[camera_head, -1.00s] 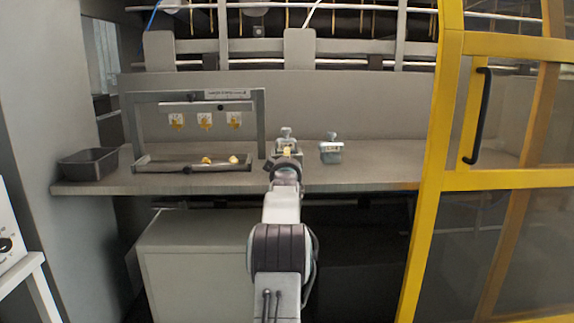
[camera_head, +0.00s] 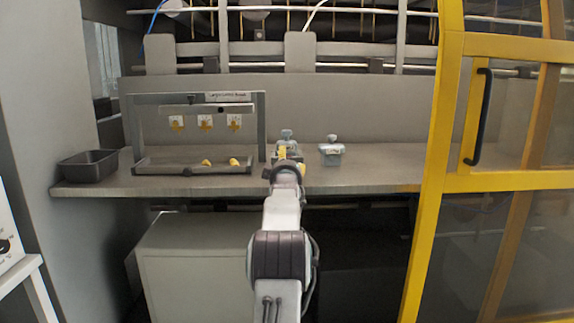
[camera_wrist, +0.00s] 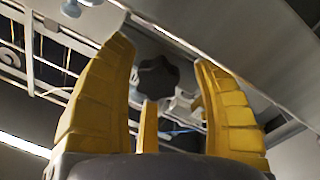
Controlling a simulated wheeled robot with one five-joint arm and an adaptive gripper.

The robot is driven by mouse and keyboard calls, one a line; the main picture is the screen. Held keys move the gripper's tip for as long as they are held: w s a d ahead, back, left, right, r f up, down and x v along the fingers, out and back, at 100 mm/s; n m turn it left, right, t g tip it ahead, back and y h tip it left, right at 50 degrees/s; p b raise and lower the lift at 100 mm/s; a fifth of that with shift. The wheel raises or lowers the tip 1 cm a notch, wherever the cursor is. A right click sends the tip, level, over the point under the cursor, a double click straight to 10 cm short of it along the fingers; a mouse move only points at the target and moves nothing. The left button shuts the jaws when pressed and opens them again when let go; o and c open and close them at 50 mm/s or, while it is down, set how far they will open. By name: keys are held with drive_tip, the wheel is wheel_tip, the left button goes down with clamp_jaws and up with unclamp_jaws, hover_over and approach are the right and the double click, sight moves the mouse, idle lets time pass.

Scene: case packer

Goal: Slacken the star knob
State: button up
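A dark star-shaped knob (camera_wrist: 157,76) shows in the wrist view, between and beyond the two yellow fingers of my gripper (camera_wrist: 165,62). The fingers are spread apart, with a visible gap on both sides of the knob, and hold nothing. A shorter yellow piece stands low between them. In the head view my gripper (camera_head: 283,153) is at the bench's front middle, in front of a small grey fixture (camera_head: 287,134) that it partly hides. I cannot make out the star knob for certain in the head view.
A second small grey fixture (camera_head: 332,152) stands just right of my gripper. Left are a grey frame (camera_head: 260,120) with yellow-marked cards, a tray (camera_head: 150,170) with yellow pieces, and a dark bin (camera_head: 88,165). A yellow-framed door (camera_head: 433,160) stands at right. The right bench is clear.

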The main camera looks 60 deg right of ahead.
drive_tip(key=shift+s+a, duration=0.15)
drive_tip(key=v, duration=1.1)
drive_tip(key=shift+a, duration=0.3)
drive_tip(key=shift+s, duration=0.15)
idle(0.4)
